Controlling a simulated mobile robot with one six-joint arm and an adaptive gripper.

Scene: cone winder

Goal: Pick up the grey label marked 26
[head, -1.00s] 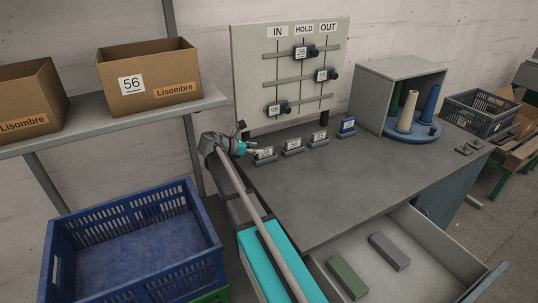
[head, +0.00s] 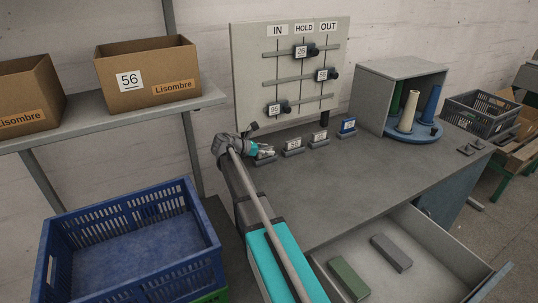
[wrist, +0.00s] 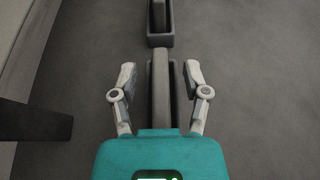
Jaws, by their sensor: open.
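Three grey label blocks with white faces stand in a row at the back of the bench: the leftmost one (head: 266,160), a middle one (head: 293,146) and a right one (head: 319,139). Their numbers are too small to read for sure. My gripper (head: 266,151) is at the leftmost block and partly covers it. In the wrist view my open gripper (wrist: 160,78) has one finger on each side of a long grey block (wrist: 160,88), with gaps. A second grey block (wrist: 159,25) lies beyond. A tag reading 26 (head: 301,51) hangs on the board.
The upright board (head: 250,75) headed IN, HOLD, OUT stands behind the row. A blue label block (head: 347,126) is farther right, beside a grey cabinet (head: 375,82) with cones. An open drawer (head: 440,255) is at front right. The bench middle (head: 350,180) is clear.

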